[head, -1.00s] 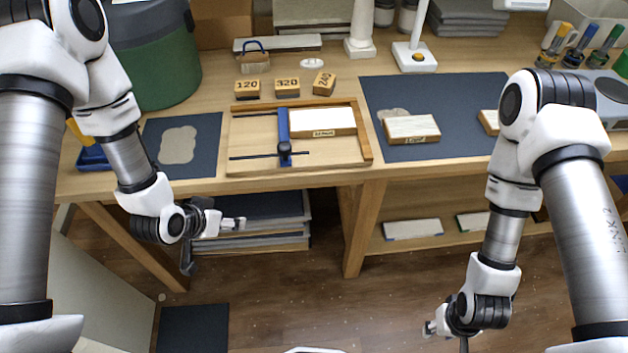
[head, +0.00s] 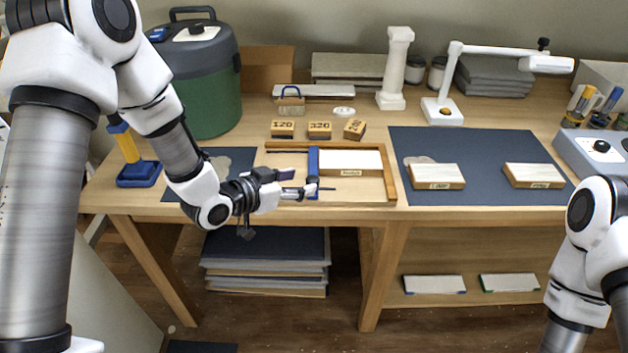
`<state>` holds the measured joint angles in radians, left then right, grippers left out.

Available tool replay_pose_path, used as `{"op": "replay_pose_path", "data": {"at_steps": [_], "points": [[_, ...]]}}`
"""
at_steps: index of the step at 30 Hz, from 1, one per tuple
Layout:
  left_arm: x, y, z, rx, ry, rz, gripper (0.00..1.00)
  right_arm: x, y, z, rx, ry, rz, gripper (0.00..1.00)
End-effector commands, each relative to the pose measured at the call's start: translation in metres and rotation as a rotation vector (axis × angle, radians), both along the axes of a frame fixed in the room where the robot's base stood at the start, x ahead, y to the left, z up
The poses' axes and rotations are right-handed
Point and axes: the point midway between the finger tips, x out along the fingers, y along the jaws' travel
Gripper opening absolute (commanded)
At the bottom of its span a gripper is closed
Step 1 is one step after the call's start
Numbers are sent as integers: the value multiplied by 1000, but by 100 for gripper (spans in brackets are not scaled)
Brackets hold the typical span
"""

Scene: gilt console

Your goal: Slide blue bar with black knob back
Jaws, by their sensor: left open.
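The blue bar (head: 313,165) stands across the left part of a shallow wooden tray frame (head: 391,182) on the bench. A pale wooden block (head: 350,162) lies right of the bar inside the frame. My left gripper (head: 308,188) is open at the near end of the bar, with its fingers pointing right. The black knob is hidden behind the fingers, so I cannot tell whether they touch it. A thin dark rod (head: 326,189) shows just right of the fingertips. My right arm is at the lower right, its gripper out of view.
Small blocks marked 120 (head: 283,129), 320 (head: 319,130) and 240 (head: 354,129) sit behind the frame. A dark mat (head: 480,145) with two pale blocks lies to the right. A green bin (head: 207,90) stands at the back left.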

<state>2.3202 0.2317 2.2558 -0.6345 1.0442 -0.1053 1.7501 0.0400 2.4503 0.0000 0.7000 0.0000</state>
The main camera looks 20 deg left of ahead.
Motion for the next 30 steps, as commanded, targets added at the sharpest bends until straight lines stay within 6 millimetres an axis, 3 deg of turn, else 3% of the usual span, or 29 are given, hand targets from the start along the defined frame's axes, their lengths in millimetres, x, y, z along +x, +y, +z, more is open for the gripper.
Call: {"op": "replay_pose_path", "data": {"at_steps": [7,16,17,21,22,30], "points": [[36,-20,-17,4,1,-2,57,0,0,6,0,0,0,40],[43,-24,-21,0,2,0,57,0,0,6,0,0,0,40],[43,-24,-21,0,2,0,54,0,0,6,0,0,0,40],[42,-24,-21,0,2,0,4,0,0,6,0,0,0,40],[42,-24,-21,0,2,0,0,0,0,6,0,0,0,40],[42,-23,-21,0,2,1,0,0,0,6,0,0,0,40]]}}
